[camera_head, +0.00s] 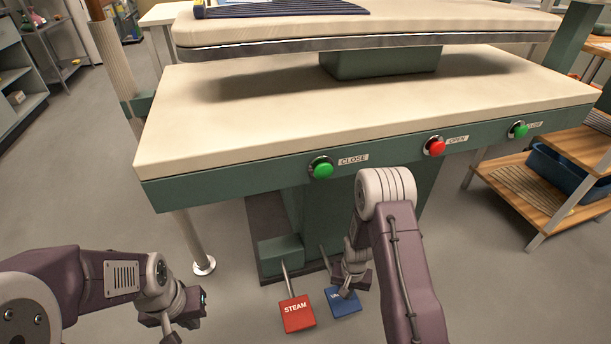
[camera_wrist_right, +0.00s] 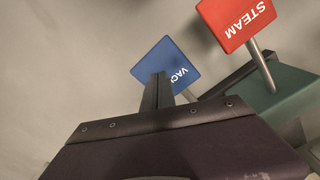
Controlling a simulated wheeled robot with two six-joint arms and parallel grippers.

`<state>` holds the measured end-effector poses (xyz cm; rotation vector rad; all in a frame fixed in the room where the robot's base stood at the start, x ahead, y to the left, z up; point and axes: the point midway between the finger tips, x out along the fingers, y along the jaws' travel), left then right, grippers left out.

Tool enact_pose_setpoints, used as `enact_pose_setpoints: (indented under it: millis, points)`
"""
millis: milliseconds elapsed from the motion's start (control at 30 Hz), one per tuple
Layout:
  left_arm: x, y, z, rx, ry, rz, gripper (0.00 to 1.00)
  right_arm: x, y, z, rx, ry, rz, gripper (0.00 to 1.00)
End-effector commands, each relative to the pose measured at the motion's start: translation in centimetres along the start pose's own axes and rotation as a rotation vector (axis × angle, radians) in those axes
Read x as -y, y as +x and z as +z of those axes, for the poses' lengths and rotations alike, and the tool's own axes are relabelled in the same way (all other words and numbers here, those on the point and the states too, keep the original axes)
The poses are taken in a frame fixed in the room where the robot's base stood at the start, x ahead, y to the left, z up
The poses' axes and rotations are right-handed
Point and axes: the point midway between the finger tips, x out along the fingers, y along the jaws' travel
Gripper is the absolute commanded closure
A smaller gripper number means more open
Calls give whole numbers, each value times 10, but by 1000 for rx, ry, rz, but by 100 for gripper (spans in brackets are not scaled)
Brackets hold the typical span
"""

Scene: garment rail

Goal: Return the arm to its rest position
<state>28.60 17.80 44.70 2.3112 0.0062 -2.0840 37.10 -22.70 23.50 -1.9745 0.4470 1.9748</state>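My right arm reaches down in front of the press in the head view. Its gripper (camera_head: 345,292) is low, over or beside the blue pedal (camera_head: 344,304), which it partly covers. In the right wrist view its two dark fingers (camera_wrist_right: 157,92) lie together with nothing between them, and the blue pedal (camera_wrist_right: 166,62) shows just beyond the tips. I cannot tell whether they touch it. My left gripper (camera_head: 172,334) hangs at the lower left, clear of the press; its fingers are too small and cut off to read.
The press table (camera_head: 230,130) spans the middle, with a green CLOSE button (camera_head: 321,168), a red OPEN button (camera_head: 435,146) and another green button (camera_head: 518,130) along its front. A red STEAM pedal (camera_head: 297,315) is beside the blue one. A wooden shelf (camera_head: 522,193) stands right. Floor at left is clear.

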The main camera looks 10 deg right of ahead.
Motion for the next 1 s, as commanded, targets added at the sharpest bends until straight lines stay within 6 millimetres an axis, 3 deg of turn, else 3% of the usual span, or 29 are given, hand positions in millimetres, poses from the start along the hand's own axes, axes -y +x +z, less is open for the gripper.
enact_pose_setpoints:
  millis: [67, 167, 267, 300, 367, 400, 500, 600, 733, 833, 867, 900, 1000]
  points:
    - [0, -3, 0, 0, 0, 0, 100, 1, -3, 0, 0, -2, 0, 100]
    - [0, -18, -2, 0, 0, 0, 100, 12, -35, -16, -51, -18, -17, 100]
    - [-1, -42, -4, 0, 0, 0, 100, 33, -110, -45, -166, -45, -59, 100]
    - [-1, -53, -6, 0, 0, 0, 100, 40, -147, -51, -210, -58, -77, 100]
    - [-1, -66, -7, 0, 0, 0, 100, 48, -196, -49, -254, -84, -95, 100]
    - [-1, -73, -8, 0, 0, 0, 100, 51, -223, -44, -275, -104, -104, 100]
    - [-2, -86, -9, 0, 0, 0, 100, 52, -274, -24, -300, -157, -114, 100]
    - [-2, -97, -10, 0, 0, 0, 100, 48, -310, 2, -303, -214, -114, 100]
    - [-2, -106, -11, 0, 0, 0, 100, 30, -333, 52, -247, -308, -91, 100]
    - [-2, -101, -10, 0, 0, 0, 100, 8, -313, 97, -107, -388, -45, 100]
    - [-2, -112, -11, 1, 0, 0, 100, 6, -324, 102, -85, -434, -37, 100]
    - [-3, -136, -13, 2, 0, 0, 100, 7, -349, 99, -94, -427, -40, 100]
    - [-3, -168, -18, -1, 0, 0, 100, 7, -381, 98, -95, -425, -40, 100]
